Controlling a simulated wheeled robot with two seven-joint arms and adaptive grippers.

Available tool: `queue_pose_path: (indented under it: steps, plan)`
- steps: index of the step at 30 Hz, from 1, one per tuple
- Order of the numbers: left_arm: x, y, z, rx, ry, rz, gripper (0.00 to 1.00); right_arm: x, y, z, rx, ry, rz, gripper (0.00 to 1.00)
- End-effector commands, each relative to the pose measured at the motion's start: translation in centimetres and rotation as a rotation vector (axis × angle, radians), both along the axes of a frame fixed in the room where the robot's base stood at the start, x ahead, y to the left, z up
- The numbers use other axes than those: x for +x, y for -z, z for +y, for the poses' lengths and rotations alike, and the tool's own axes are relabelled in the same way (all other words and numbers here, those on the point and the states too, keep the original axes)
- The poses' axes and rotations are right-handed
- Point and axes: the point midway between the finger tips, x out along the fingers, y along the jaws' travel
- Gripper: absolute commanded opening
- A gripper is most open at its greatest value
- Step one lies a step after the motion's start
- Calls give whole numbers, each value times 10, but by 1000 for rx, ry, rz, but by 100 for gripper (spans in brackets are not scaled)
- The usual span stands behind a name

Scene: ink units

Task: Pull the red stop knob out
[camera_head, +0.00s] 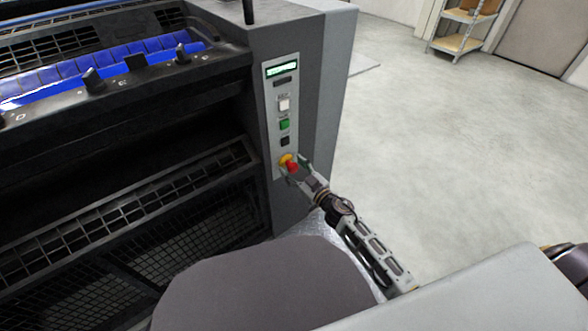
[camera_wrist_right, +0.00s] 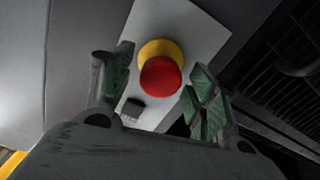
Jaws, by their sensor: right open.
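The red stop knob (camera_head: 292,167) sits on a yellow collar (camera_head: 285,159) low on the light control panel of the machine. In the right wrist view the red knob (camera_wrist_right: 161,76) is in front of the yellow collar (camera_wrist_right: 158,47). My right gripper (camera_head: 297,171) is at the knob. In the right wrist view its two green-padded fingers (camera_wrist_right: 160,92) stand apart, one on each side of the knob, with a visible gap on both sides. Whether the fingers reach past the knob's face is hard to tell. My left gripper is not in view.
The control panel (camera_head: 272,110) has a lit green display, a white button (camera_head: 284,104), a green button (camera_head: 285,125) and a dark button (camera_head: 285,141) above the knob. The dark machine with blue rollers (camera_head: 100,67) fills the left. Open floor (camera_head: 440,150) lies to the right.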

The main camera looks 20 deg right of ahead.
Motion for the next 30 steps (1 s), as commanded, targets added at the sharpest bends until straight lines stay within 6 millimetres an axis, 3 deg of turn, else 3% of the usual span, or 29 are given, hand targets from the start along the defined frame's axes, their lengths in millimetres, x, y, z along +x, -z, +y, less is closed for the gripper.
queue_pose_path:
  steps: [30]
  plan:
    - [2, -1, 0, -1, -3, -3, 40, -74, 1, -27, 1, -1, 1, 58]
